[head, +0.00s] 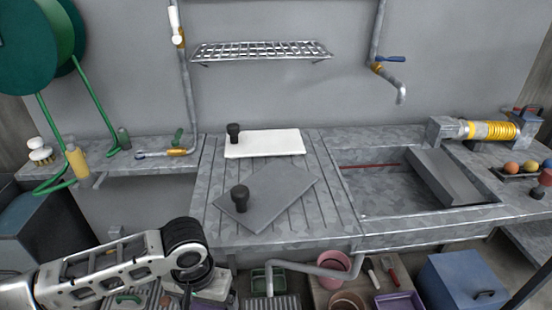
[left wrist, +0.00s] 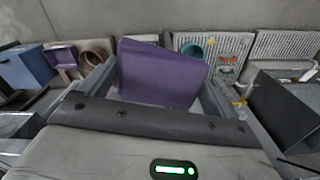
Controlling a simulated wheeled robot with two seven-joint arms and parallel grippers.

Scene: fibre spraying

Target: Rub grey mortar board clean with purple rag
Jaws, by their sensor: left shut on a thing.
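The grey mortar board (head: 272,198) lies turned at an angle on the ribbed grey drainboard, with a black knob (head: 240,198) at its left side. The purple rag (left wrist: 160,70) shows in the left wrist view as a flat purple piece between the fingers of my left gripper (left wrist: 155,88), which is shut on it. In the head view my left arm reaches in from the lower left. Its wrist is below and in front of the counter's edge, apart from the board, and the rag is hidden there. My right gripper is not in view.
A white board (head: 265,144) with a black knob lies behind the grey one. A sink (head: 375,185) with a sloped grey panel is to the right. A pipe (head: 300,268), pink bucket (head: 334,268), purple tray (head: 400,301) and blue box (head: 462,282) are below. A wire shelf (head: 262,51) hangs above.

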